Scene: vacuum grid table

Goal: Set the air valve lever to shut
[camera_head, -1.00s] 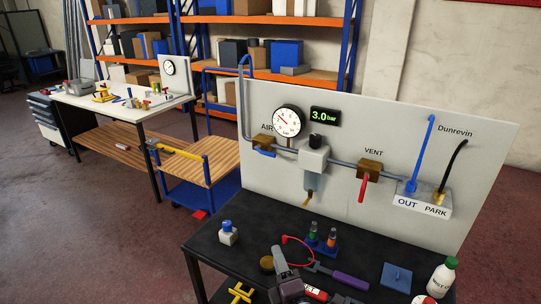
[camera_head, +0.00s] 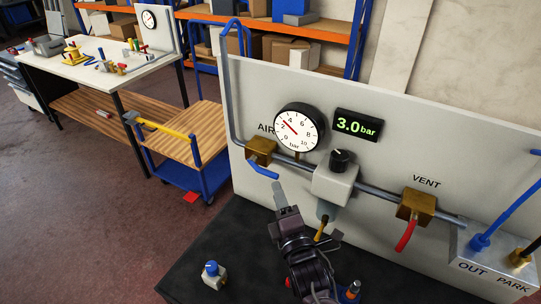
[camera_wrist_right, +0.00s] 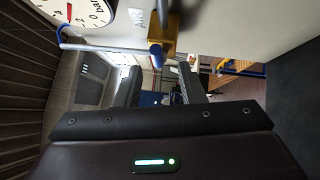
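The air valve is a brass block (camera_head: 261,150) on the grey pipe under the "AIR" label. Its blue lever (camera_head: 264,170) slants down to the right, roughly in line with the pipe. In the right wrist view the brass block (camera_wrist_right: 167,32) and the blue lever (camera_wrist_right: 155,51) are ahead, above the gap between the fingers. My right gripper (camera_head: 281,196) is just below and right of the lever's free end. The right wrist view shows its fingers (camera_wrist_right: 158,88) apart with nothing between them. My left gripper is not in view.
Right of the valve are a round gauge (camera_head: 299,128), a "3.0 bar" display (camera_head: 358,125), a white regulator (camera_head: 336,181) and the vent valve (camera_head: 416,205) with a red lever. A blue-capped bottle (camera_head: 213,275) stands on the black bench (camera_head: 215,245).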

